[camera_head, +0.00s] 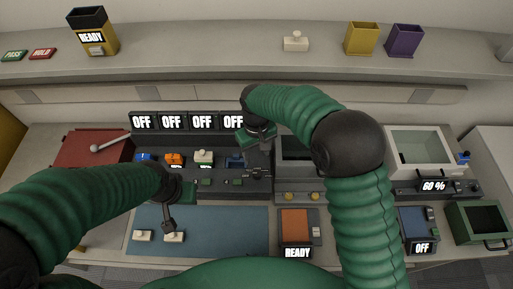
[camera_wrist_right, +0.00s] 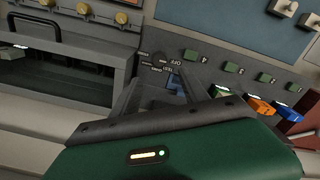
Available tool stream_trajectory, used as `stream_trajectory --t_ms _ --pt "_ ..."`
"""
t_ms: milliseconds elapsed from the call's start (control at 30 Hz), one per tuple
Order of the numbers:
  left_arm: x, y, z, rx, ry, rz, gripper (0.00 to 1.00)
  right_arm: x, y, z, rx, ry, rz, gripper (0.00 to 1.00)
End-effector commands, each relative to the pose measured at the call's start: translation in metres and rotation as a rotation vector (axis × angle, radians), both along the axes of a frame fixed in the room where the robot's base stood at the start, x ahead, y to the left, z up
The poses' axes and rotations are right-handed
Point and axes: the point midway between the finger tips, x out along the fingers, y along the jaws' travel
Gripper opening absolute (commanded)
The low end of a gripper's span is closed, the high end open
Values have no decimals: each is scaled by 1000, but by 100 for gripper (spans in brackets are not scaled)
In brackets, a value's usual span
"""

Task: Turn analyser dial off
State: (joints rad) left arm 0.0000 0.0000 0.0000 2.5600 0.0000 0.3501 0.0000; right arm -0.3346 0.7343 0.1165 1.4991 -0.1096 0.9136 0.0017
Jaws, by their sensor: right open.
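The analyser dial (camera_wrist_right: 158,59) is a small dark knob on the grey panel, with white lettering including OFF around it in the right wrist view. It is partly hard to make out, and I cannot tell where it points. My right gripper (camera_head: 257,174) is open at the right end of the dark bench unit; its fingers also show in the right wrist view (camera_wrist_right: 160,84), near the dial. I cannot tell whether they touch it. My left gripper (camera_head: 169,224) points down at a white handset (camera_head: 174,238) on the blue mat; whether it grips it is unclear.
Four-slot charger displays (camera_head: 172,122) all read OFF. A shelf (camera_head: 220,65) runs behind.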

Motion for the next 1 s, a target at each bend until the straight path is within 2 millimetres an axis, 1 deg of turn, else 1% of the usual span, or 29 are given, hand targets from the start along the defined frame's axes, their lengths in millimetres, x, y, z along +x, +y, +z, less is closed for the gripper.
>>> stream_trajectory --t_ms 33,100,233,367,700,767,833,867,967,1000 --pt "0 0 -4 0 0 0 0 1 1 11 2 -4 0 52" --pt "0 0 -6 0 0 0 0 1 1 25 1 -3 1 52" --pt "0 0 -7 0 0 0 0 1 1 41 0 0 1 52" --pt "0 0 -7 0 0 0 0 0 0 45 0 1 1 52" --pt "0 0 -7 0 0 0 0 0 0 45 0 1 1 52" --pt "0 0 -8 0 0 0 0 0 -3 45 0 -1 -4 52" --pt "0 0 -11 0 0 0 0 -5 -16 43 2 -12 -28 52" --pt "0 0 -13 0 0 0 0 -8 -26 41 5 -20 -46 52" --pt "0 0 -22 0 0 0 0 -32 -74 34 19 -64 -136 52" --pt "0 0 -25 0 0 0 0 -46 -97 30 26 -88 -183 52"
